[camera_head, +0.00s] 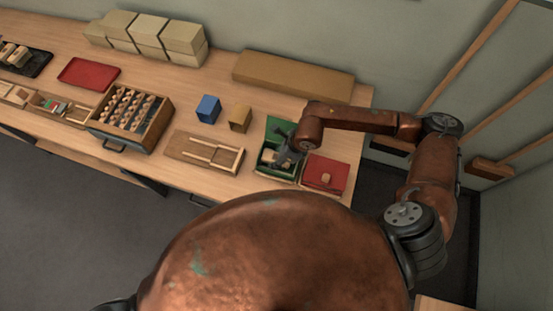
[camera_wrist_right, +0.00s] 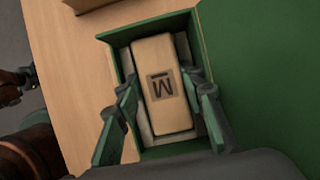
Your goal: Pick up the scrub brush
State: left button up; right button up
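A pale wooden block-shaped piece, which I take to be the scrub brush (camera_wrist_right: 164,85), lies in an open green box (camera_wrist_right: 110,38). A dark square mark like a letter M is on its top; any bristles underneath are hidden. In the head view the brush (camera_head: 268,157) is partly covered by my right gripper (camera_head: 283,158), which reaches down into the box (camera_head: 264,172). In the right wrist view the right gripper's (camera_wrist_right: 160,100) green fingers stand on either side of the brush, very close to its long sides, with narrow gaps. My left gripper does not show clearly in either view.
A red box (camera_head: 325,174) stands right of the green box. A wooden board with a frame (camera_head: 190,150) lies to the left. Blue (camera_head: 208,109) and tan (camera_head: 240,118) blocks stand behind. A long cardboard box (camera_head: 293,76) lies at the wall.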

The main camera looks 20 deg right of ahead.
jog(key=shift+d, duration=0.1)
jog(key=c, duration=0.9)
